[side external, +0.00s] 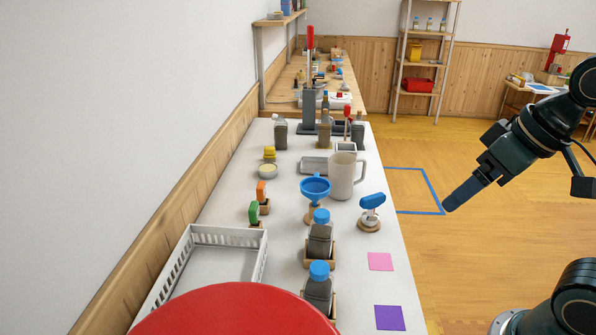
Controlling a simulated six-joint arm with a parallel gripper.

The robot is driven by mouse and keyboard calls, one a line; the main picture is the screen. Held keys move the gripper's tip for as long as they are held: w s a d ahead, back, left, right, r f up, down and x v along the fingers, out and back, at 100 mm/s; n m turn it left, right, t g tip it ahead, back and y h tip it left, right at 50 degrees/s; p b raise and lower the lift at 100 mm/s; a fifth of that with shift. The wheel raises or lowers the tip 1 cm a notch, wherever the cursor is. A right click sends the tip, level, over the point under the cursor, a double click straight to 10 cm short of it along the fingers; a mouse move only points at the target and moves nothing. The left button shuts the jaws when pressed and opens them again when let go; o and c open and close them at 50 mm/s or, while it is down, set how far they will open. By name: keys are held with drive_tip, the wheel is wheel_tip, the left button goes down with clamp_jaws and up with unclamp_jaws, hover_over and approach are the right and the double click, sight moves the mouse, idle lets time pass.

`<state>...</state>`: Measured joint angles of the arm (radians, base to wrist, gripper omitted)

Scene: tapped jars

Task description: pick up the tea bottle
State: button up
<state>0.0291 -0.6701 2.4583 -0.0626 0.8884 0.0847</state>
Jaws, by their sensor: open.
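Two dark grey bottles with blue caps stand upright in wooden holders at the front of the white table: the nearer bottle (318,290) and the farther bottle (320,238). Other bottles stand at the back: a grey bottle (280,133), a brownish one (324,133) and a dark one (357,134). No label is readable, so I cannot tell which is the tea bottle. My gripper (450,205) is open and empty, seen edge-on, to the right of the table and apart from every bottle.
A white pitcher (342,178), a blue funnel (315,188) and a blue-handled piece (371,205) stand mid-table. A white basket (192,282) is at left. A red round object (240,315) blocks the near edge. Pink (380,261) and purple (390,317) squares lie clear at right.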

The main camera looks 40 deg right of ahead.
drive_tip(key=w+f+m+g+y, duration=0.25)
drive_tip(key=w+m, duration=0.25)
drive_tip(key=w, duration=0.5)
drive_tip(key=w+f+m+g+y, duration=0.1)
drive_tip(key=w+f+m+y, duration=0.25)
drive_tip(key=w, duration=0.65)
drive_tip(key=w+d+f+m+y, duration=0.3)
drive_tip(key=w+d+f+m, duration=0.15)
drive_tip(key=f, duration=0.35)
drive_tip(key=m+y, duration=0.4)
drive_tip(key=m, duration=0.2)
approach(320, 240)
drive_tip(key=shift+w+d+f, duration=0.15)
drive_tip(key=shift+d+f, duration=0.1)
drive_tip(key=shift+d, duration=0.7)
drive_tip(key=shift+w+d+f, duration=0.2)
drive_tip(key=shift+d, duration=0.7)
drive_tip(key=shift+w+d+f, duration=0.15)
drive_tip(key=shift+d+f, duration=0.1)
drive_tip(key=shift+d, duration=0.7)
drive_tip(key=shift+a, duration=0.1)
drive_tip(key=shift+x, duration=4.25)
drive_tip(key=shift+w, duration=0.1)
drive_tip(key=shift+x, duration=2.6)
